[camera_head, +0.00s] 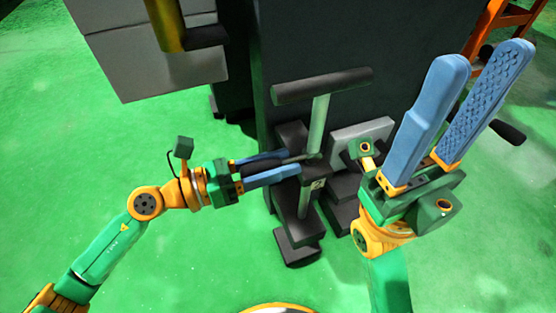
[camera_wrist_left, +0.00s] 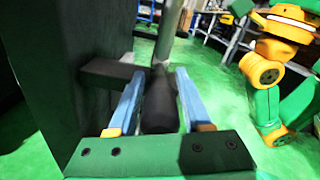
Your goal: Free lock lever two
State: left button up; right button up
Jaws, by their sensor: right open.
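A dark lever handle (camera_wrist_left: 160,106) lies between the blue fingers of my left gripper (camera_wrist_left: 160,75). In the left wrist view narrow gaps show on both sides of it, so the fingers are around it and not closed on it. In the head view my left gripper (camera_head: 291,164) points right at the machine's lever area, and its fingers partly hide the handle.
A T-shaped post with a dark crossbar (camera_head: 322,86) stands just beyond the left fingertips. Dark blocks (camera_head: 297,240) and a grey block (camera_head: 362,136) are close by. The dark machine body (camera_head: 330,40) rises behind. Green floor (camera_head: 200,265) is clear at the left.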

pick_arm(q)
grip_shut()
dwell(1.2)
